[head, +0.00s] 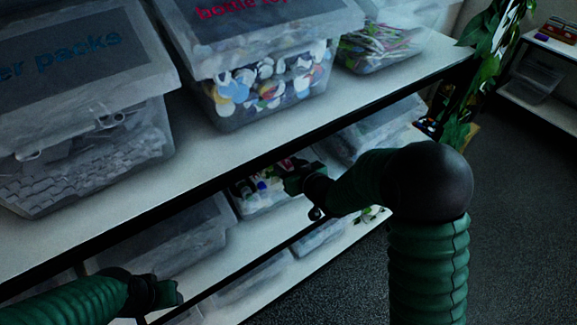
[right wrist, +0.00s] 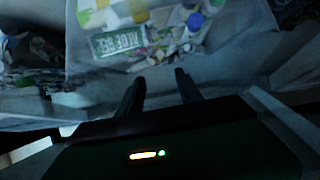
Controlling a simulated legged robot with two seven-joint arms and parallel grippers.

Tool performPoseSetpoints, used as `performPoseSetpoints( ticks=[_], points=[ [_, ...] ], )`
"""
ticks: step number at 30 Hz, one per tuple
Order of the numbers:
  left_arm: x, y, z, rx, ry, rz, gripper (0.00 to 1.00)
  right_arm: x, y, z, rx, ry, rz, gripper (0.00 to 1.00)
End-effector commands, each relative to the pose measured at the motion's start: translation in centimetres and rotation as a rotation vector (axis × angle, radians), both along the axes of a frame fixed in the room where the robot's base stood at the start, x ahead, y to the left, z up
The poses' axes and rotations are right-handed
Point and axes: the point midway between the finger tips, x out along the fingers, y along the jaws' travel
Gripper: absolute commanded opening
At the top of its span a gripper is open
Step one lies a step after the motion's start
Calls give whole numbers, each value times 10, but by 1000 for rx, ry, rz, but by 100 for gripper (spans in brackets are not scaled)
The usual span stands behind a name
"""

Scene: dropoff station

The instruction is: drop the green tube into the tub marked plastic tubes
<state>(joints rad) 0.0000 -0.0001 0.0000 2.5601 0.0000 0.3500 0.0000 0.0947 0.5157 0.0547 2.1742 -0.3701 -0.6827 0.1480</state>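My right gripper (head: 296,180) reaches over an open clear tub (head: 262,203) on the middle shelf. In the right wrist view the two fingers (right wrist: 160,86) are apart with nothing between them. Beyond the fingertips, a green tube-like item with white lettering (right wrist: 118,42) lies among the mixed contents of the tub (right wrist: 85,75). I cannot tell whether it touches the tub's floor. No label reading plastic tubes is legible in either view. My left gripper (head: 170,294) is at the lower left, in front of the lower shelves; its fingers are too dark to read.
On the top shelf stand lidded clear tubs, one with white blister-like packs (head: 85,165), one with bottle caps (head: 265,90), one with colourful items (head: 375,48). Another tub (head: 185,240) stands left on the middle shelf. A plant (head: 490,45) stands right; dark floor is clear.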

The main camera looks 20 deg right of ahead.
Motion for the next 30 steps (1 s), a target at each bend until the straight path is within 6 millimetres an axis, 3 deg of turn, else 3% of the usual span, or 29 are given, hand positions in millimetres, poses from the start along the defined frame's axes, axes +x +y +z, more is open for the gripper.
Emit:
performPoseSetpoints(
  ticks=[8,11,20,21,24,30],
  points=[
    [0,0,0,0,0,0,44,-8,-2,4,0,-1,-1,43],
    [0,0,-1,0,0,0,44,-24,-6,13,0,-2,-2,43],
    [0,0,6,0,0,0,44,-102,-24,53,-1,-1,-4,43],
    [1,0,-17,0,-2,0,44,-103,-23,44,2,-8,3,43],
    [-1,0,-38,0,1,0,44,-113,-25,48,2,-6,6,43],
    [0,0,-61,0,0,0,44,-134,-29,62,-1,-2,6,43]
  ],
)
